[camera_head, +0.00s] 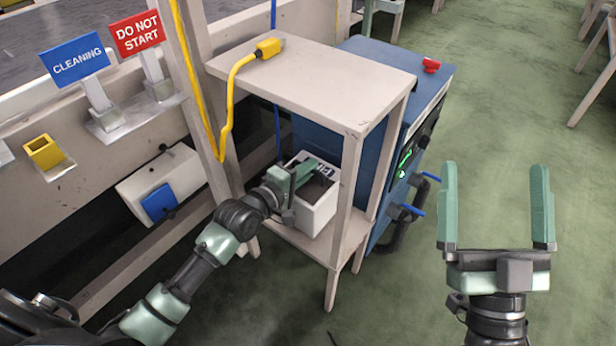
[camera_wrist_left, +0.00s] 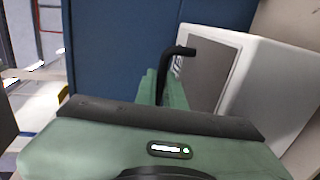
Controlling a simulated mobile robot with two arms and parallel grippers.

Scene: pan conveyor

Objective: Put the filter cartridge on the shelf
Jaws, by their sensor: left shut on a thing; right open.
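The filter cartridge (camera_head: 318,211), a white box with a dark grey face, is on the lower board (camera_head: 285,238) of the pale shelf stand, under its top board (camera_head: 325,85). The left wrist view shows the cartridge's white side (camera_wrist_left: 270,85) and grey face, with a black handle (camera_wrist_left: 178,52) between the fingers. My left gripper (camera_head: 302,174) is shut on the cartridge at this handle. I cannot tell whether the cartridge's base rests fully on the board. My right gripper (camera_head: 494,185) is open and empty over the floor at the right.
A blue machine (camera_head: 425,95) with a red knob and blue-handled valves stands right behind the stand. A yellow plug (camera_head: 268,47) with its cable lies on the top board. The stand's front post (camera_head: 345,195) is close to the cartridge.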

